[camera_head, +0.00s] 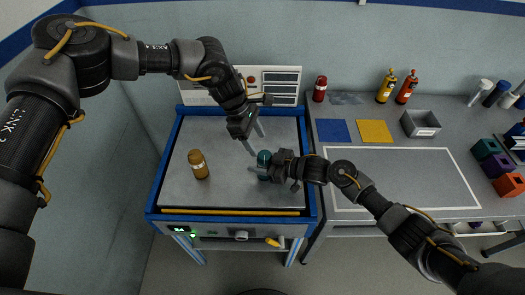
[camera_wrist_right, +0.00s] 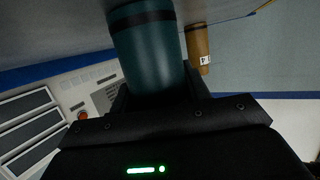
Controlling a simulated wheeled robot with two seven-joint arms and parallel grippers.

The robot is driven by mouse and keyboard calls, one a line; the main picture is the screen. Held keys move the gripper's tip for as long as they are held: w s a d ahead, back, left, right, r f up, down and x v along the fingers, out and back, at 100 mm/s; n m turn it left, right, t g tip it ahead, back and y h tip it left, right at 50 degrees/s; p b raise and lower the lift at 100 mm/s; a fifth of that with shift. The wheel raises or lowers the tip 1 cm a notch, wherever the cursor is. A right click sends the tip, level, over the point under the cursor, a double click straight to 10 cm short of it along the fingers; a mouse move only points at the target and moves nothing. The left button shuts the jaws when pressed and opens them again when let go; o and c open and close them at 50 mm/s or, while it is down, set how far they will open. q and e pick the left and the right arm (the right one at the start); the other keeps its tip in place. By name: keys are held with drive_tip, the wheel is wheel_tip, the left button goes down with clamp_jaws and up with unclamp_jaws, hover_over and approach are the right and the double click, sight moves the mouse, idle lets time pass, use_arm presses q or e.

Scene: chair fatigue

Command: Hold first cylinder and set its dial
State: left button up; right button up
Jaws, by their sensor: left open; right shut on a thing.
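A teal cylinder (camera_head: 264,158) stands on the right part of the grey bench plate (camera_head: 222,192). My right gripper (camera_head: 264,170) is shut on it. The right wrist view shows the teal cylinder (camera_wrist_right: 150,55) with a dark band, between the jaws; any dial on it cannot be made out. My left gripper (camera_head: 254,138) is open and empty, just above and to the left of the teal cylinder's top. An amber cylinder (camera_head: 198,165) with a pale label stands apart on the left of the plate; it also shows in the right wrist view (camera_wrist_right: 200,45).
A control panel (camera_head: 270,84) stands behind the plate. A red cylinder (camera_head: 320,90), blue mat (camera_head: 333,131), yellow mat (camera_head: 375,131), two bottles (camera_head: 385,87) and a grey tray (camera_head: 420,123) are on the right bench. Coloured boxes (camera_head: 497,165) line its right side. The plate's front left is clear.

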sight(264, 154)
use_arm(q)
drive_tip(key=x, duration=0.5)
drive_tip(key=shift+d+f, duration=0.15)
drive_tip(key=shift+f, duration=0.15)
drive_tip(key=shift+c, duration=0.2)
